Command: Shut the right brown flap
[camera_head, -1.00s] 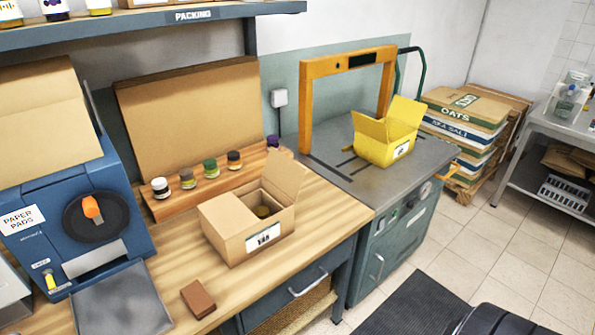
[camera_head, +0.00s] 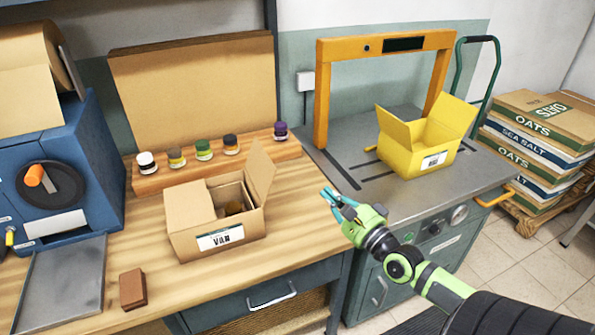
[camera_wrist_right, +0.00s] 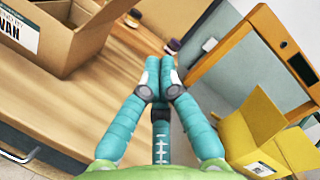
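A brown cardboard box (camera_head: 178,236) with a "VAN" label stands on the wooden bench. Its right flap (camera_head: 260,173) sticks up and leans outward to the right. Its left flap (camera_head: 190,205) lies down over the left part of the opening, and a jar (camera_head: 233,208) shows inside. My right gripper (camera_head: 327,194) is to the right of the box, apart from it, over the gap between bench and grey machine table. In the right wrist view its fingers (camera_wrist_right: 161,64) are together with nothing between them; the box (camera_wrist_right: 75,45) is at upper left. My left gripper is out of view.
A yellow box (camera_head: 408,155) with raised flaps stands on the grey machine table (camera_head: 360,205) under an orange frame (camera_head: 322,90). Several jars stand on a wooden rack (camera_head: 215,172) behind the brown box. A brown block (camera_head: 132,290) lies at the front left.

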